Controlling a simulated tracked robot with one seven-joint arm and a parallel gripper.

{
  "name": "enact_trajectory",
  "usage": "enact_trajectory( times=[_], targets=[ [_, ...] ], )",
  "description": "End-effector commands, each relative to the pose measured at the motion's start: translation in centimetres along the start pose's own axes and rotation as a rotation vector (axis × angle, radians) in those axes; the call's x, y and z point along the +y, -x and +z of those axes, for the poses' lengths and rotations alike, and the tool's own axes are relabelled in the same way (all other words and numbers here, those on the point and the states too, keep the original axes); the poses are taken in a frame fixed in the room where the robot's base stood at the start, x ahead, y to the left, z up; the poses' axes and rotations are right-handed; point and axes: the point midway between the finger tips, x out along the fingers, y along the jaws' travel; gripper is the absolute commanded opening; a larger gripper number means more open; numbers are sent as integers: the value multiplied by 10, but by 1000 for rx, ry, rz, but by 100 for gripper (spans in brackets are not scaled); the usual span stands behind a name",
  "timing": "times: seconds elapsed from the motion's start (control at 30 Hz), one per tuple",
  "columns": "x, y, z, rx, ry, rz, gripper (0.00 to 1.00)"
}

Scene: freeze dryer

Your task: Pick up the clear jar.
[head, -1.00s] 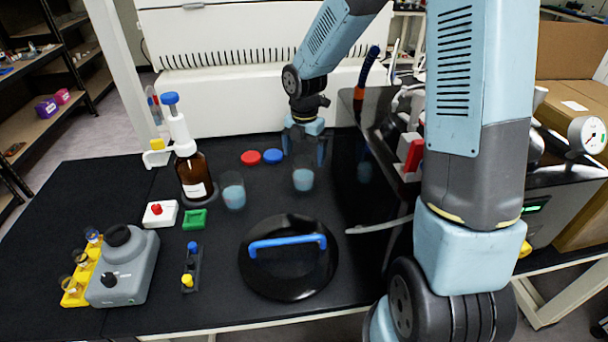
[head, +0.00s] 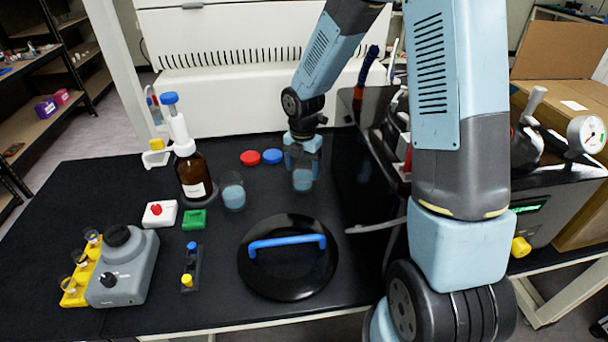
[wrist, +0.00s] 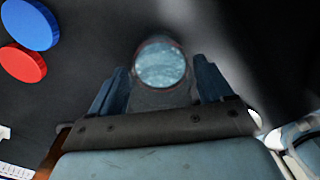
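A clear jar with pale blue contents (head: 303,181) stands upright on the black bench. My gripper (head: 303,160) is directly above it, pointing down, with its fingers at the jar's upper part. In the wrist view the jar (wrist: 160,65) shows its round mouth between and just beyond the two spread fingers of my gripper (wrist: 158,85). Gaps show on both sides, so the gripper is open. Whether a finger touches the jar is hidden. A second similar clear jar (head: 233,194) stands to the left, beside the brown bottle.
The brown dispenser bottle (head: 195,178), red cap (head: 250,158) and blue cap (head: 273,156) are left of my gripper. A round black lid with a blue handle (head: 288,243) lies in front. The freeze dryer (head: 545,170) is at right. Bare bench lies between jar and lid.

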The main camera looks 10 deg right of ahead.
Motion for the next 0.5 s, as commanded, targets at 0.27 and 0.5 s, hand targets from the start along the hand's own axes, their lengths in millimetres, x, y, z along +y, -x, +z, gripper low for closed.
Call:
enact_trajectory(
  times=[0.27,0.5],
  targets=[
    [0,0,0,0,1,0,53],
    [0,0,0,0,1,0,30]
  ],
)
